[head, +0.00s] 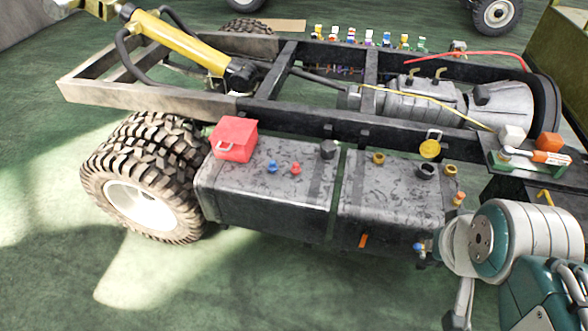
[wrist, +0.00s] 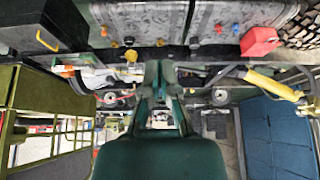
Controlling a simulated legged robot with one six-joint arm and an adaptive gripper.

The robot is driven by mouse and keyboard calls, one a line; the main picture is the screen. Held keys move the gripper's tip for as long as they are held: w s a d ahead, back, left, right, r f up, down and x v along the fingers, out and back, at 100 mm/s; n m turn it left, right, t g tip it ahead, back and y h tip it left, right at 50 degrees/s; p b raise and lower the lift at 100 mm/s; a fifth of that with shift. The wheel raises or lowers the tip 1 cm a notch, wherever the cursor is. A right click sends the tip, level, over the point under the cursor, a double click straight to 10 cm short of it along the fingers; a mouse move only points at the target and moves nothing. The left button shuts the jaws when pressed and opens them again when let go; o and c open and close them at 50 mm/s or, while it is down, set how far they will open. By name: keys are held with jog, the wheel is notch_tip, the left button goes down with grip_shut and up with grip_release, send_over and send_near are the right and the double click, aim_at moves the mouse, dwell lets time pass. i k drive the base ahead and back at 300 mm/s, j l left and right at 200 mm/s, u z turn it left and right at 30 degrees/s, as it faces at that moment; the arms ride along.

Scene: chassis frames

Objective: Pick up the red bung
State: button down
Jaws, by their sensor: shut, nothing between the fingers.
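The red bung (head: 295,168) is a small red plug on top of the dark, stained tank (head: 265,190). A blue bung (head: 272,166) stands just left of it. In the wrist view the red bung (wrist: 219,28) appears near the top edge, between the blue bung and a black cap. My gripper (wrist: 158,72) is shut and empty in the middle of the wrist view, apart from the bung. In the head view my arm comes in at the lower right, and the gripper itself cannot be made out.
A red box (head: 234,139) with a handle sits left of the bungs. A black cap (head: 328,149) is to their right. A second tank section (head: 390,200) carries brass and black caps. A green tray (head: 522,164) lies at the right. A yellow cylinder (head: 185,42) spans the frame behind.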

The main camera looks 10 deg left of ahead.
aim_at(295, 169)
jog(key=i+j, duration=0.9)
jog(key=i, duration=0.2)
